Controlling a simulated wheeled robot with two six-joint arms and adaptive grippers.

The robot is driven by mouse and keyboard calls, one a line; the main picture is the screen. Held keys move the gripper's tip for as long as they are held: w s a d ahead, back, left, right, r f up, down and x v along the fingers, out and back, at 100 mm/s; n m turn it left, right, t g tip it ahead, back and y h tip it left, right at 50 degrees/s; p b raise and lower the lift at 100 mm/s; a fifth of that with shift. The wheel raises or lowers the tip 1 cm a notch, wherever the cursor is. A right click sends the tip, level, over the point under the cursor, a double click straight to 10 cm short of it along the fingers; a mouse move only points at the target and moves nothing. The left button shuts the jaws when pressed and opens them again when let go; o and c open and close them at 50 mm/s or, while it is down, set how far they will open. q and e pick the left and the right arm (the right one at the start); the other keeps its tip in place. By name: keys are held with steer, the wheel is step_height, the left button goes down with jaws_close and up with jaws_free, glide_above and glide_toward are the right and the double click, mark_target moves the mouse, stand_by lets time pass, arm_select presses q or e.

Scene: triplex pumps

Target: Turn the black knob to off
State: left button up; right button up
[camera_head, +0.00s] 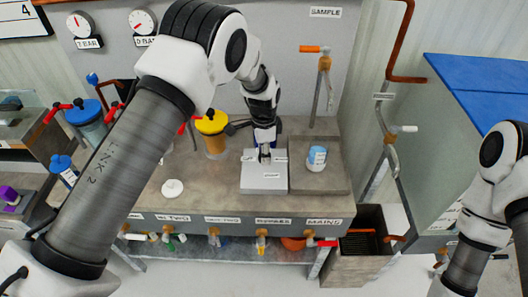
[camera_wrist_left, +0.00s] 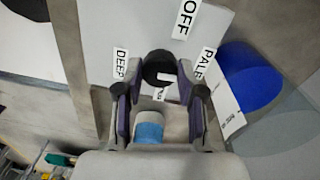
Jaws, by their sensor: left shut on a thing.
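The black knob (camera_wrist_left: 158,67) sits on a pale panel in the left wrist view. The labels DEEP, OFF and PALE lie around it. A white mark shows at the knob's lower edge; I cannot tell which label the knob points to. My left gripper (camera_wrist_left: 160,94) is shut on the knob, with one finger on each side. In the head view, my left gripper (camera_head: 265,152) reaches down onto the small light grey box (camera_head: 263,183) on the bench, and it hides the knob there. My right arm shows at the right edge, but its gripper is out of view.
A white jar with a blue label (camera_head: 316,158) stands close right of the box. A yellow-topped container (camera_head: 213,135) stands to the left, and a white disc (camera_head: 172,188) lies on the bench. A tap with an orange handle (camera_head: 323,65) rises behind. Several valves line the bench front.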

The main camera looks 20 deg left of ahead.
arm_select(q)
steer(key=shift+s+f+n, duration=0.2)
steer(key=shift+f+n, duration=0.1)
steer(key=shift+n, duration=0.1)
steer(key=n, duration=0.2)
steer(key=shift+n, duration=0.3)
steer(key=n, duration=0.3)
steer(key=shift+n, duration=0.3)
steer(key=n, duration=0.3)
steer(key=shift+n+p, duration=0.3)
steer(key=shift+n, duration=1.6)
steer(key=o, duration=1.1)
steer(key=shift+o, duration=0.2)
steer(key=shift+w, duration=0.1)
steer(key=shift+r, duration=0.1)
